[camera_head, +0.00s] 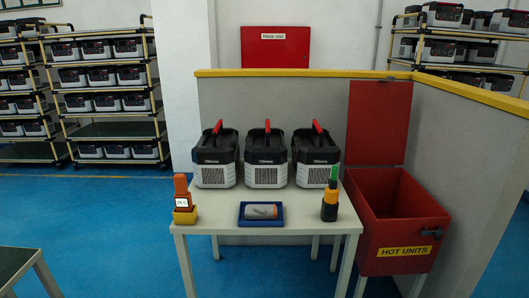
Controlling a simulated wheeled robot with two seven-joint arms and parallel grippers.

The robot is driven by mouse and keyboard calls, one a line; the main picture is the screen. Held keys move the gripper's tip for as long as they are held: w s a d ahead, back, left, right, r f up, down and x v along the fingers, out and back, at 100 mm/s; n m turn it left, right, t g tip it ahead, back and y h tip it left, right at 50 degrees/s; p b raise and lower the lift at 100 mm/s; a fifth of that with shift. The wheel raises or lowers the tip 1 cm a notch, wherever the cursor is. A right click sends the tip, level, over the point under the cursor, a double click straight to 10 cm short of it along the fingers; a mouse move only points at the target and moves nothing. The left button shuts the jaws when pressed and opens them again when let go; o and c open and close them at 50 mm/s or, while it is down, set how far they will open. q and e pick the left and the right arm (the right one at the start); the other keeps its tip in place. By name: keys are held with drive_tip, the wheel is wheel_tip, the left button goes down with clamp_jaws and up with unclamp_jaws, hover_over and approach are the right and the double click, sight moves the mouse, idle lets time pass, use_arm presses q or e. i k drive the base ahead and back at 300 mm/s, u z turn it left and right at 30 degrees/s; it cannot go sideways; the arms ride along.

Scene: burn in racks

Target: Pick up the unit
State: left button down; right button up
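Three black-and-white units with red top handles stand upright in a row at the back of the white table: a left unit (215,158), a middle unit (265,158) and a right unit (317,158). They look alike, and the frame does not show which one the task means. More similar units sit on the racks behind. Neither of my grippers shows in the head view.
On the table (220,221) are an orange meter (182,195) on a yellow base, a blue tray (243,221) holding a pale cylinder (261,211), and a black-and-yellow tool (330,203). An open red bin (398,235) labelled HOT UNITS stands right. A partition (270,95) rises behind.

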sight(266, 166)
drive_tip(key=u, duration=0.35)
drive_tip(key=k, duration=0.9)
drive_tip(key=z, duration=1.05)
drive_tip(key=i, duration=1.1)
drive_tip(key=u, duration=0.7)
drive_tip(key=i, duration=1.1)
drive_tip(key=u, duration=1.05)
